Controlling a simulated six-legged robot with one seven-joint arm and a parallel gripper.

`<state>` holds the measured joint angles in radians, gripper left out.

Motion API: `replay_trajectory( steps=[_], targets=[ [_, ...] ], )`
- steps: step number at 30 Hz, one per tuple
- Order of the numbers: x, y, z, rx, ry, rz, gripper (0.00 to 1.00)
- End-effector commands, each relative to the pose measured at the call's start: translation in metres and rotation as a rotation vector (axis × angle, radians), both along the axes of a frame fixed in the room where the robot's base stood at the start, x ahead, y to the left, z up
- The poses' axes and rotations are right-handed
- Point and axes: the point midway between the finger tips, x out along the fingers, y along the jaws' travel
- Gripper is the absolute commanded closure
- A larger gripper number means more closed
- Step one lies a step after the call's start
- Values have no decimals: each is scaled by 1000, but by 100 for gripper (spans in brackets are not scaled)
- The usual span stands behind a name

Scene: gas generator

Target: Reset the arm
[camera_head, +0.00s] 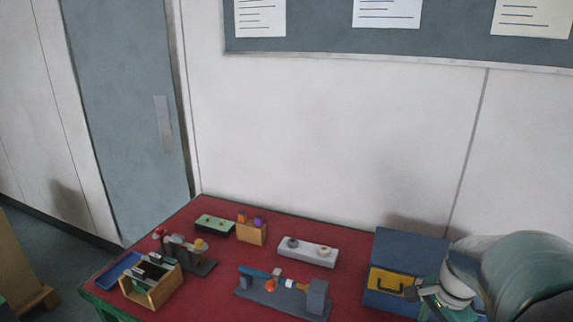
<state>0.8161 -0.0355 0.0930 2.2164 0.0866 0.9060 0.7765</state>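My arm comes in from the lower right corner of the head view. My gripper (428,296) is low at the right, in front of the blue box with a yellow drawer front (385,283) and its dark handle. The gripper is small and partly cut off by the lower edge of the picture. I cannot tell whether its fingers are open or shut, or whether they touch the box.
A white wall (330,130) stands behind. The table's back middle is clear.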

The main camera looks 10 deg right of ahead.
Motion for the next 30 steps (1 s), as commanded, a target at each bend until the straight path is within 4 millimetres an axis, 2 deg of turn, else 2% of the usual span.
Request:
replay_trajectory(
  steps=[1,6,10,15,18,21,30],
  targets=[
    [8,25,16,-39,-25,126,52],
    [16,96,54,-154,-96,519,52],
    [10,147,77,-240,-157,814,52],
    [-9,206,99,-352,-246,1184,52],
    [-21,229,107,-404,-291,1350,52],
    [-30,242,111,-439,-319,1453,52],
    [-33,247,112,-453,-329,1498,52]
  ],
)
